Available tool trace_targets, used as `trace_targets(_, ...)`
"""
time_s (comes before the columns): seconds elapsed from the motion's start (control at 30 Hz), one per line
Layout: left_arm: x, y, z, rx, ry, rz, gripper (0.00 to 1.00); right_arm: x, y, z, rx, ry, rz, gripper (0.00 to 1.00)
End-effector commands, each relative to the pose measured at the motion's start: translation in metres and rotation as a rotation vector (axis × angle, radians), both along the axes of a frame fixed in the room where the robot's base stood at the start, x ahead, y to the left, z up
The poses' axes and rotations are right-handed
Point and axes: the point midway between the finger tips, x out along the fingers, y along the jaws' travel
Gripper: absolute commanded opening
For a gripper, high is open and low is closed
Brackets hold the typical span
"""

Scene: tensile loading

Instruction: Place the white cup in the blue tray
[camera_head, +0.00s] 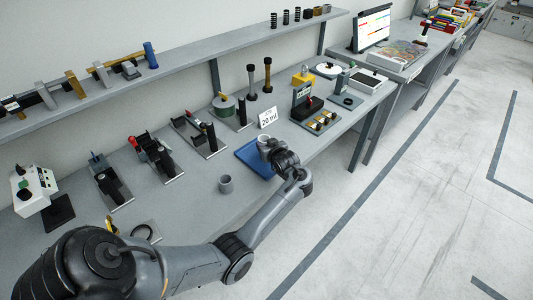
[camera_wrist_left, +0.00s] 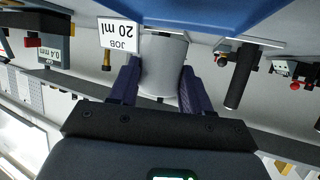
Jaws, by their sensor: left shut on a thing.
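The white cup (camera_head: 264,142) is held by my left gripper (camera_head: 271,147) over the right part of the blue tray (camera_head: 246,156) in the head view. In the left wrist view, which is upside down, the cup (camera_wrist_left: 163,68) sits between the two fingers of the gripper (camera_wrist_left: 155,85), one on each side. The blue tray (camera_wrist_left: 205,12) runs along the top of that view, beside the cup's end. I cannot tell whether the cup touches the tray. My right gripper is not in view.
A grey cup (camera_head: 226,184) stands on the bench left of the tray. A white card reading 20 ml (camera_head: 267,118) stands behind the tray. Test fixtures (camera_head: 157,157) line the bench to the left, and a shelf (camera_head: 200,55) runs above.

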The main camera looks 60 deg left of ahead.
Motion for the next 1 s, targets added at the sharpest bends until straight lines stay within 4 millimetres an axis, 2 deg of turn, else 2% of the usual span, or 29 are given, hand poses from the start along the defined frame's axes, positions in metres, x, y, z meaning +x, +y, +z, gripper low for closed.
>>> trace_targets(0.33, 0.0, 0.0, -0.038, 0.0, 0.002, -0.001, 0.14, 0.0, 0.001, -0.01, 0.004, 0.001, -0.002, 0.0)
trace_targets(0.8, 0.0, -0.001, -0.044, -0.001, 0.001, 0.0, 0.14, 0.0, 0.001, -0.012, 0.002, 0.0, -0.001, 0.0)
trace_targets(0.83, 0.0, -0.001, -0.042, -0.001, 0.001, 0.0, 0.53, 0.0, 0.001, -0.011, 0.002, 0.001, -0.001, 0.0)
trace_targets(0.97, 0.0, -0.001, -0.042, 0.0, 0.001, 0.0, 0.73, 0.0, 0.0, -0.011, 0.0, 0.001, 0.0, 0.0)
trace_targets(1.0, 0.0, -0.001, -0.042, 0.0, 0.001, -0.001, 0.74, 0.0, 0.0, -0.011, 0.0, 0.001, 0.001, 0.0)
